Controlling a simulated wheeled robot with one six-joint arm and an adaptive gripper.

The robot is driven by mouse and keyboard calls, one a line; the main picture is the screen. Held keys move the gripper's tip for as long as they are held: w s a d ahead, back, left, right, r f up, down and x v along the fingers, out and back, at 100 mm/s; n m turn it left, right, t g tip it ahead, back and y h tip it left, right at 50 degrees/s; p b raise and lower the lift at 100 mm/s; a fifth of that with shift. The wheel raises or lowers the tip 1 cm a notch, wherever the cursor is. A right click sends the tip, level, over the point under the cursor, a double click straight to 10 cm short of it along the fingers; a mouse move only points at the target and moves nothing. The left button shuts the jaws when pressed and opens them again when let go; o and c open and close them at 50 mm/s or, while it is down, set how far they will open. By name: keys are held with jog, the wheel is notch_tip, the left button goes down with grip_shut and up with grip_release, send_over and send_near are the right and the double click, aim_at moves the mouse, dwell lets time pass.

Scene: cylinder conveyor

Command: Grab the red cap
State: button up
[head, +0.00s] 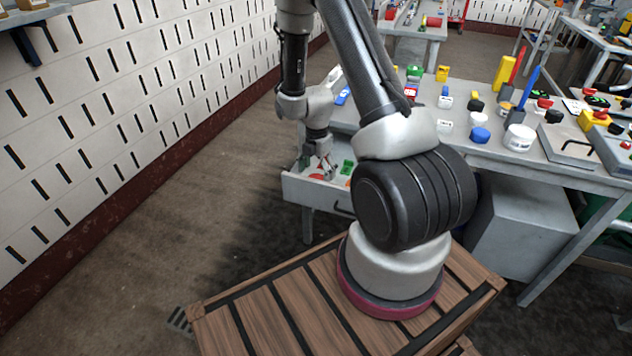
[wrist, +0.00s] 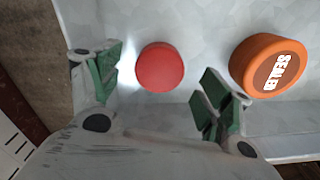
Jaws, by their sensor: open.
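The red cap (wrist: 160,67) is a round red disc lying on the pale floor of an open drawer in the wrist view. My gripper (wrist: 163,88) is open above the drawer, with one green-padded finger to the left of the cap and the other to its lower right. Neither finger visibly touches the cap. In the head view my gripper (head: 326,168) reaches down into the drawer (head: 318,194) at the table's left end. The cap is hard to make out there.
An orange cap marked "SEALER" (wrist: 268,66) lies to the right of the red cap, close to the right finger. The table above (head: 455,140) carries several caps, blocks and tools. The drawer walls surround my gripper.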

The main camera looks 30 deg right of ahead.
notch_tip(320, 180, down, 3)
jog(key=shift+r, duration=0.2)
jog(key=c, duration=1)
jog(key=shift+o, duration=0.2)
jog(key=shift+r, duration=0.1)
